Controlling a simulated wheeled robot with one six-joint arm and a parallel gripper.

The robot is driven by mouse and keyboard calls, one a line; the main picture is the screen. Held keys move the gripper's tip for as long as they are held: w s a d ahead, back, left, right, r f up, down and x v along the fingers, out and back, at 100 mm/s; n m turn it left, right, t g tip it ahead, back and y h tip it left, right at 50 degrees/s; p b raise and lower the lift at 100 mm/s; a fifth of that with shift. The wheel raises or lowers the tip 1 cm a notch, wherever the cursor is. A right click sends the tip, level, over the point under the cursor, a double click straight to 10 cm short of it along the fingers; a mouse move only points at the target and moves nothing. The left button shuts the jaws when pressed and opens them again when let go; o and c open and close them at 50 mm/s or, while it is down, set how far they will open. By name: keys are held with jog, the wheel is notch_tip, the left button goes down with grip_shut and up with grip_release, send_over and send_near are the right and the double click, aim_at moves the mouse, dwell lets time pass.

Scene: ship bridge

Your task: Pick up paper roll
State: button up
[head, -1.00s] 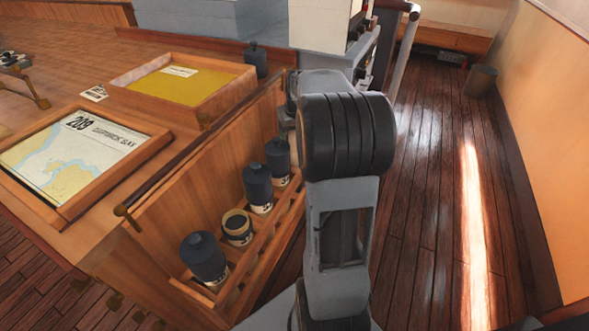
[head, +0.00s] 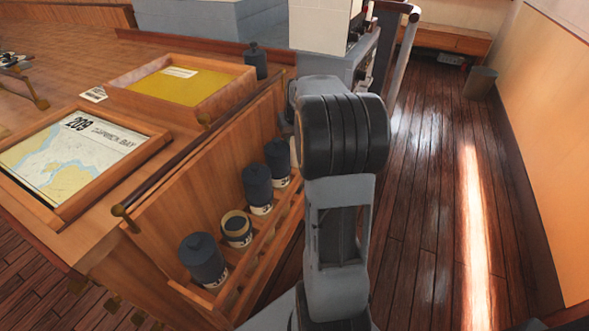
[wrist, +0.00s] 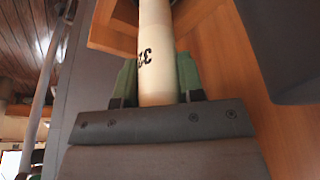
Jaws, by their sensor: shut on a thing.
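The paper roll (wrist: 157,45) is a cream cylinder with dark printed characters on its side, seen in the wrist view. My gripper (wrist: 158,82) has its green-padded fingers on both sides of the roll and is shut on it. The roll's far end runs out of the top of the wrist view, near a wooden frame. In the head view, my arm hides the gripper. A pale sliver (head: 294,152) shows beside my arm there, and I cannot tell if it is the same roll.
A wooden rack (head: 262,252) on the chart table's side holds several dark-capped tubes (head: 203,258). A framed chart (head: 70,160) and a yellow-bottomed tray (head: 180,85) are on the table top. Open plank floor (head: 430,200) lies to the right.

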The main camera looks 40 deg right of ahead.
grip_shut()
jog(key=shift+r, duration=0.15)
notch_tip(320, 180, up, 34)
jog(key=p, duration=1.4)
